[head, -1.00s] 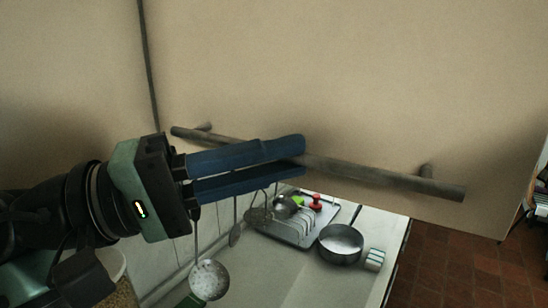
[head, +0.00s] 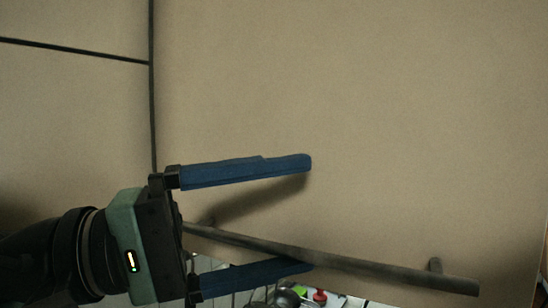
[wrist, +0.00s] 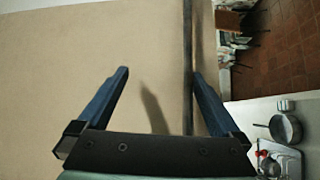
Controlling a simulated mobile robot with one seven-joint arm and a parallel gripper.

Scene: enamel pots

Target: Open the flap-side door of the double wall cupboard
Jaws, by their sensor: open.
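The cupboard door (head: 400,140) is a large plain beige panel filling most of the head view, and it looks closed. A dark vertical seam divides it from the beige panels on the left. Its dark bar handle (head: 390,272) runs along the lower part of the head view, and in the wrist view the handle (wrist: 188,60) runs upright. My gripper (head: 308,213) is open, with blue fingers wide apart. In the wrist view my gripper (wrist: 160,73) has the bar between its fingers, close to the right finger. I cannot tell whether they touch.
Left of the seam, a horizontal gap splits an upper panel (head: 70,20) from a lower one (head: 70,120). Below the cupboard, the wrist view shows a counter (wrist: 245,115) with a pan (wrist: 285,128) and a dish rack (wrist: 285,160). Tiled floor (wrist: 280,50) lies beyond.

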